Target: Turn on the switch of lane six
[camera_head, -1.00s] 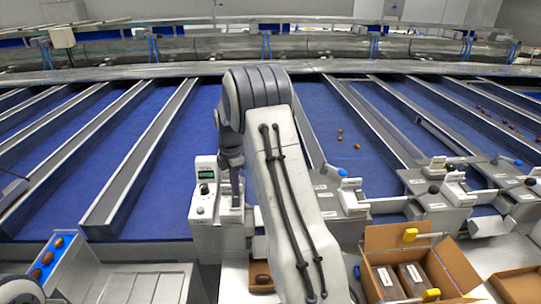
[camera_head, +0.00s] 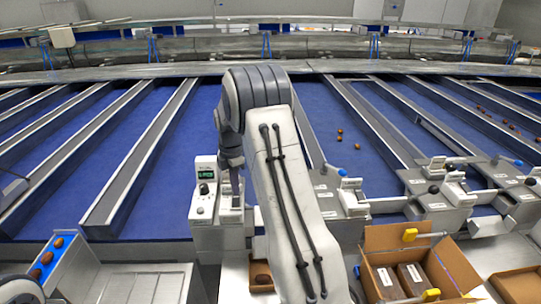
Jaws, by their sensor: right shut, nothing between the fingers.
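A white control box (camera_head: 203,203) with a small display, a dark knob and buttons stands at the near end of the blue lanes, left of my right arm. The display (camera_head: 204,175) shows green characters. My right gripper (camera_head: 236,200) points down at the right part of this box, shut and empty, at or just above its surface. I cannot tell whether it touches the switch, which its fingers hide. No lane number is readable. My left gripper is not in view; only a piece of my arm shows at the bottom left corner.
More units with levers (camera_head: 350,196) stand to the right of my arm. An open cardboard box (camera_head: 455,262) holds packs at the lower right. Few dates lie on the blue lanes.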

